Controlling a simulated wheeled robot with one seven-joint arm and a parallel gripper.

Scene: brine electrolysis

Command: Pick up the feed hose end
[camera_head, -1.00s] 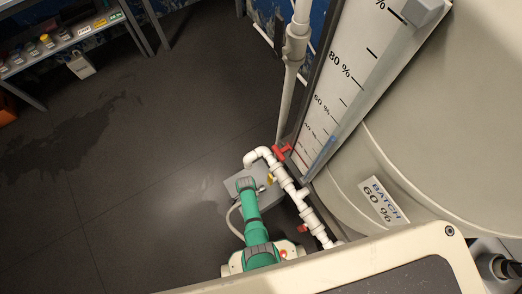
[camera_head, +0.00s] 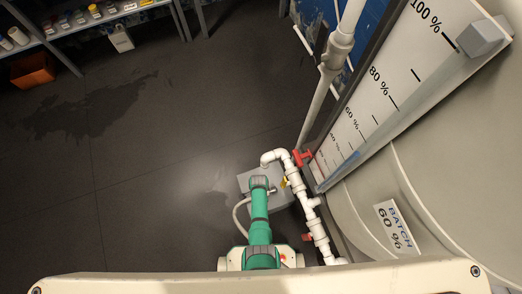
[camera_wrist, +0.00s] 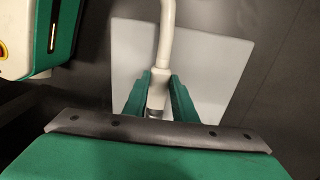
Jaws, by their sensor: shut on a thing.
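The feed hose end (camera_wrist: 156,88) is a pale fitting with a metallic lower band, on a whitish hose (camera_wrist: 166,38) that runs up out of the wrist view. My gripper (camera_wrist: 157,98) is shut on it, with one green finger on each side. The lower tip of the fitting is hidden behind my wrist's dark edge. In the head view the hose (camera_head: 236,215) curves out to the left of my green arm. The arm hides the gripper and the hose end there.
A light grey slab (camera_head: 284,196) lies below the gripper. White pipework (camera_head: 296,186) with a red valve handle (camera_head: 303,157) stands close to the right, before a large tank (camera_head: 440,175) with a level scale. Shelving (camera_head: 75,35) stands upper left. The dark floor left is clear.

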